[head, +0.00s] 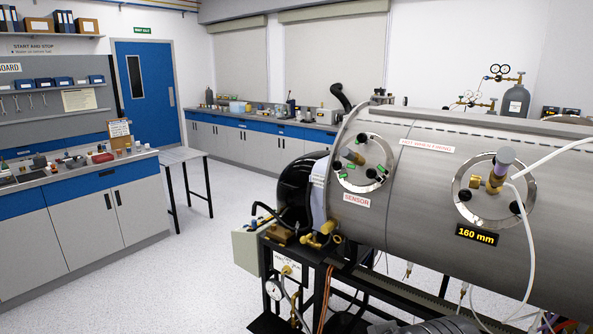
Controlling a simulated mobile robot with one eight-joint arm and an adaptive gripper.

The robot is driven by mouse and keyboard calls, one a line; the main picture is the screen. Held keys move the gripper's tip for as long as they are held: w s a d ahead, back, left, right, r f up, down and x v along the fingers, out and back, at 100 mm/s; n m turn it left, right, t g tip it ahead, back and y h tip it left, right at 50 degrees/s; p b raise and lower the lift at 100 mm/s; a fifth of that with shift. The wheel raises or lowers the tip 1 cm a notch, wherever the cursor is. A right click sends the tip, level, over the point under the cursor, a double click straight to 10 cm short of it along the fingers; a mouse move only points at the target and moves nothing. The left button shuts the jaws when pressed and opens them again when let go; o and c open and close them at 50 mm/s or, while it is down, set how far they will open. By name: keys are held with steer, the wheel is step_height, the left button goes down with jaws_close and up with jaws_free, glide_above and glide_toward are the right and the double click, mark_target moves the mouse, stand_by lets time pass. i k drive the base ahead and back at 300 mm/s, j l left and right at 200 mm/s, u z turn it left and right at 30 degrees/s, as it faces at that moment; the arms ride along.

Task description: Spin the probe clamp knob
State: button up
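A large steel cylindrical chamber (420,185) fills the right side of the head view. It has a round flange marked SENSOR (346,176), with small black knobs (371,173) and a brass fitting. To its right is a second round flange (468,207) above a "160 mm" label (477,235). This flange carries black knobs (515,207) and a brass fitting (494,183) with a mauve-grey cap (504,156). I cannot tell which of these is the probe clamp knob. My gripper is not in view.
A black metal frame (316,285) with a gauge (273,289) and hoses stands under the chamber's left end. A white tube (533,250) hangs before the right flange. Benches line the left (85,215) and back (250,125).

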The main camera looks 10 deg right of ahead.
mark_target(474, 183)
steer(key=i+j+z, duration=0.1)
steer(key=z, duration=0.3)
steer(key=i+j+z, duration=0.1)
steer(key=j+z, duration=0.4)
steer(key=z, duration=0.35)
steer(key=i+j+z, duration=0.1)
steer(key=j+z, duration=0.3)
steer(key=l, duration=0.1)
